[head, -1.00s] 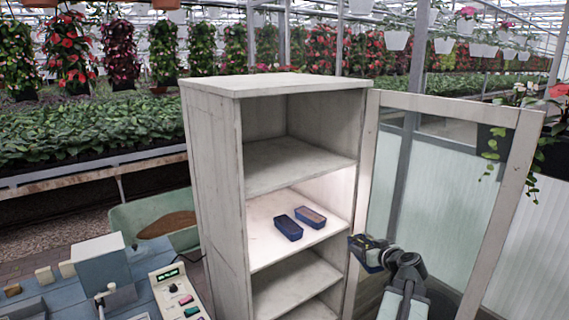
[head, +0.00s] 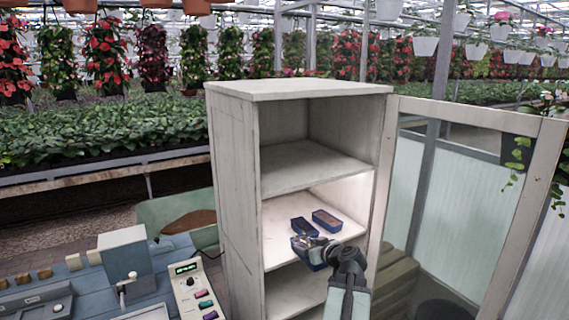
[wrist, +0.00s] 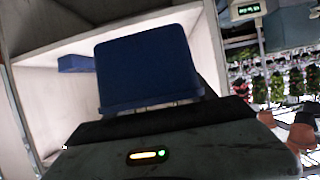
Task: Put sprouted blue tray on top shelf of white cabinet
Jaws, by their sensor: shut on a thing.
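The white cabinet (head: 233,190) stands open, its glazed door (head: 468,190) swung out to the right. Its upper compartment has an empty shelf board (head: 300,168). My gripper (head: 316,251) is shut on a blue tray (head: 301,257), held in front of the brightly lit shelf (head: 283,238) below that board. The held tray fills the middle of the wrist view (wrist: 148,65); its contents cannot be told. Two other blue trays, the left one (head: 303,226) and the right one (head: 327,220), sit on the lit shelf. One blue tray behind shows in the wrist view (wrist: 76,63).
Lower shelves (head: 292,289) of the cabinet look empty where visible. A blue workbench (head: 85,283) with a control box (head: 193,291) stands at left, near a green chair (head: 180,212). The open door bounds the right side.

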